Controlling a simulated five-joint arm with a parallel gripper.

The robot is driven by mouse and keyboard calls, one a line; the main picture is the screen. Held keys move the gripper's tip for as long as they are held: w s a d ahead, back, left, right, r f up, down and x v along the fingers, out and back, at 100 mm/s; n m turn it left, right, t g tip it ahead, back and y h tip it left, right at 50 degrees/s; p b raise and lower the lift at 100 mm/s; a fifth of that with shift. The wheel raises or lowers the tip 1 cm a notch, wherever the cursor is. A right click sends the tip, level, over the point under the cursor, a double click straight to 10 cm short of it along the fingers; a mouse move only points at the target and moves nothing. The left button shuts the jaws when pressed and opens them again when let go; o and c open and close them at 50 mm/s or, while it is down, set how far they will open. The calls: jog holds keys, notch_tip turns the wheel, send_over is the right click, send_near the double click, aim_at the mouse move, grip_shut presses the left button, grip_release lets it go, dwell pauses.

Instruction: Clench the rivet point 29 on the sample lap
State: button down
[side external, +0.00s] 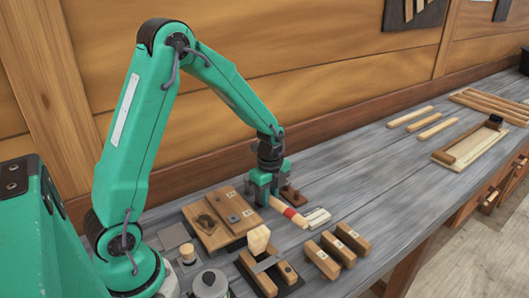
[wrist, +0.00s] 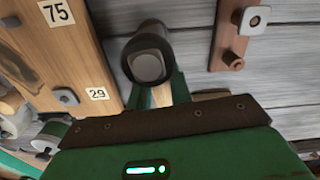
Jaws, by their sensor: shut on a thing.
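My gripper (side external: 264,202) is low over the bench, just right of the sample lap (side external: 208,232). It is shut on a hammer; in the wrist view the jaws (wrist: 158,96) close around its pale handle. The hammer's dark round head with a grey face (wrist: 148,66) shows beyond the jaws. In the side view a pale handle with a red band (side external: 289,212) runs from the jaws to the lower right. The lap's label 29 (wrist: 97,94) is left of the hammer, with a grey metal rivet fitting (wrist: 66,96) beside it. Label 75 (wrist: 56,12) is farther up.
A small brown strip with a metal plate (wrist: 255,19) and a peg lies right of the hammer. Wooden blocks (side external: 322,258) and a pale mallet-like piece (side external: 258,240) stand in front. A grey lidded pot (side external: 211,285) is near my base. The bench's middle right is clear.

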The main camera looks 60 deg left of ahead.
jog(key=shift+r, duration=0.1)
jog(key=shift+r, duration=3.95)
jog(key=c, duration=1.8)
grip_release()
grip_shut()
jog(key=shift+r, duration=0.1)
jog(key=shift+s+d+r, duration=0.25)
jog(key=shift+s+r, duration=0.05)
jog(key=shift+r, duration=0.15)
jog(key=s+d+r+m, duration=0.1)
jog(key=s+d+r, duration=0.3)
jog(key=s+r, duration=0.6)
jog(key=shift+s+d+r+m, duration=0.3)
jog(key=shift+s+d+r, duration=0.1)
jog(key=shift+s, duration=0.55)
